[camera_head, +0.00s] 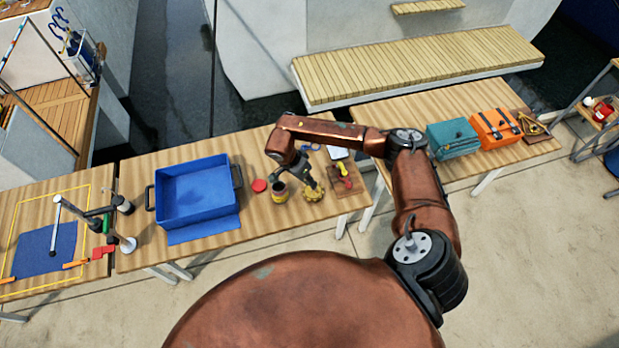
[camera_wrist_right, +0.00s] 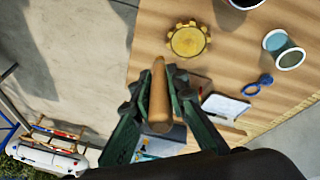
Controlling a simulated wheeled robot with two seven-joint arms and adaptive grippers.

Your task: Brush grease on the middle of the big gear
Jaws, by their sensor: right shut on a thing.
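The big gear (camera_head: 313,193) is yellow and toothed and lies flat on the wooden table; it also shows in the right wrist view (camera_wrist_right: 187,41), with its top face clear. My right gripper (camera_head: 306,176) is above the table close to the gear. In the right wrist view the gripper (camera_wrist_right: 160,98) is shut on a tan, tapered wooden handle (camera_wrist_right: 158,90), which looks like the brush's. I cannot make out its bristles. A yellow open tin (camera_head: 280,190), with dark contents, stands just left of the gear. My left gripper is not in view.
A red disc (camera_head: 259,185) lies left of the tin, beside a blue tray (camera_head: 195,189). A brown board (camera_head: 343,184) with red and yellow items lies right of the gear.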

